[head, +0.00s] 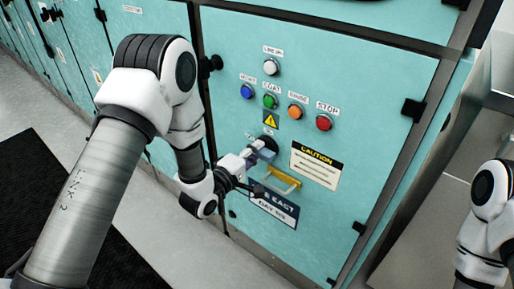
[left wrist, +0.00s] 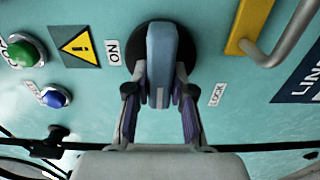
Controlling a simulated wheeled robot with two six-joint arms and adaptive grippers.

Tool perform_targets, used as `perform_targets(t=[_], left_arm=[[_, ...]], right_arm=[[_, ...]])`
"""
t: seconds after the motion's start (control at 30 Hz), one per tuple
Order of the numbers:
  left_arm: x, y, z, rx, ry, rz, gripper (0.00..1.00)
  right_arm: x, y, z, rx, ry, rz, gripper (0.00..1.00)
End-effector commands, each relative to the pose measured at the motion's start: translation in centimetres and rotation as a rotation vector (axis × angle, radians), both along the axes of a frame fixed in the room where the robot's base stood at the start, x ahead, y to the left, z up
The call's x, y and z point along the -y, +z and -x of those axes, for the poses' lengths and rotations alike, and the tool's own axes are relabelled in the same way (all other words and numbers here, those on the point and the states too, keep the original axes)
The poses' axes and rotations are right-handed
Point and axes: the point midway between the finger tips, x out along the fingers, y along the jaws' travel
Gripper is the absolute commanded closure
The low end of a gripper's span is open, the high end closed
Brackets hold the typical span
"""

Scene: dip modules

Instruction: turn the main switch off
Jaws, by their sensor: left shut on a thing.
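The main switch is a blue-grey handle (head: 265,154) on a round black base, set in the teal cabinet door below the buttons. In the left wrist view the handle (left wrist: 162,55) runs along the middle of the picture, with an ON label (left wrist: 113,52) to the left of its base and a LOCK label (left wrist: 217,95) to the lower right. My left gripper (head: 252,163) is at the switch; in the left wrist view its fingers (left wrist: 160,95) are shut on the handle, one on each side. My right gripper is out of view.
Blue, green, orange, red and white buttons (head: 270,67) sit above the switch. A door handle with a yellow mount (head: 282,181) is just below it, close to my gripper. A caution plate (head: 316,166) is to the right. The floor (head: 190,262) before the cabinet looks clear.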

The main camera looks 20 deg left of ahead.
Motion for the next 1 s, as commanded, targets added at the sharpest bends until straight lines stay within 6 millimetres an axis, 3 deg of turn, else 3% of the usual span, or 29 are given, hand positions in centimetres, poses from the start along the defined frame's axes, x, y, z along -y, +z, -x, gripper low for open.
perform_targets(t=[0.53,0.57,0.6,0.63,1.0], left_arm=[[0.0,-0.1,0.01,-0.011,0.0,0.028,1.0],[0.0,-0.1,0.01,-0.011,0.0,0.028,0.71],[0.0,-0.1,0.01,-0.011,0.0,0.028,0.57],[0.0,-0.09,0.01,-0.011,0.0,0.027,0.52],[-0.27,-0.09,0.59,-0.01,0.001,0.026,0.52]], right_arm=[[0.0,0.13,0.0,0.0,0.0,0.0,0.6],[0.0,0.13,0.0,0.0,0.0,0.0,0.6],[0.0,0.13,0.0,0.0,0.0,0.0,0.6],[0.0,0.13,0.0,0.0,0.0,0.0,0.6],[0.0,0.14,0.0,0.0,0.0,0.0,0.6]])
